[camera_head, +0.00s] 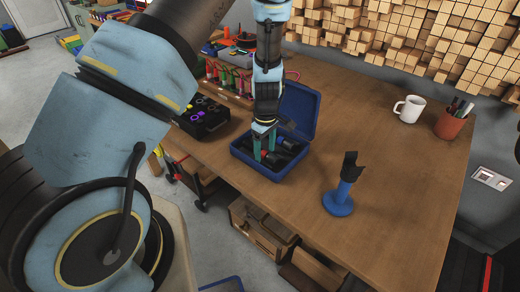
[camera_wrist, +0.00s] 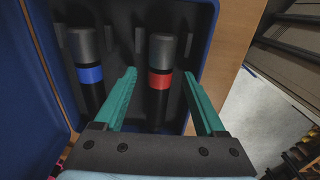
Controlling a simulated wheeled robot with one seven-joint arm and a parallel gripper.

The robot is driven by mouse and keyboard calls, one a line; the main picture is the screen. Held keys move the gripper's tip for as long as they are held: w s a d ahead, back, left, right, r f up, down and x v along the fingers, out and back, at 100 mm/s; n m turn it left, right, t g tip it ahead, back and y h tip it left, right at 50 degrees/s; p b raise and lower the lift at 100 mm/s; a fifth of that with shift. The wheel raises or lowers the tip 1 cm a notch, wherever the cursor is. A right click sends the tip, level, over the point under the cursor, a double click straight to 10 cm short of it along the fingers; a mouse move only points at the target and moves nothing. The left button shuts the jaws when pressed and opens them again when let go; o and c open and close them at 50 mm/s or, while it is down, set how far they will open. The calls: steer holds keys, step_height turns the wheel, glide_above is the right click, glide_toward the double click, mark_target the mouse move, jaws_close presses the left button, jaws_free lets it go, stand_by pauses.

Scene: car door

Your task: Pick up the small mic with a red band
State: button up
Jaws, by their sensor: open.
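The mic with a red band (camera_wrist: 160,78) lies in the open blue case (camera_head: 262,169) on the table. In the wrist view it has a grey head and dark body. A second mic with a blue band (camera_wrist: 90,74) lies to its left in the same case. My gripper (camera_wrist: 160,92) is open, and its two green fingers stand on either side of the red-banded mic. In the head view my gripper (camera_head: 264,138) reaches down into the case from above and hides part of its inside.
A blue stand with a black holder (camera_head: 339,202) stands right of the case. A white mug (camera_head: 409,109) and a cup of pens (camera_head: 451,122) are at the back right. A black tray (camera_head: 203,117) sits left of the case. The table's right part is mostly clear.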

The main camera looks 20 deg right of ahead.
steer(key=shift+f, duration=0.25)
steer(key=shift+c, duration=0.4)
jaws_close()
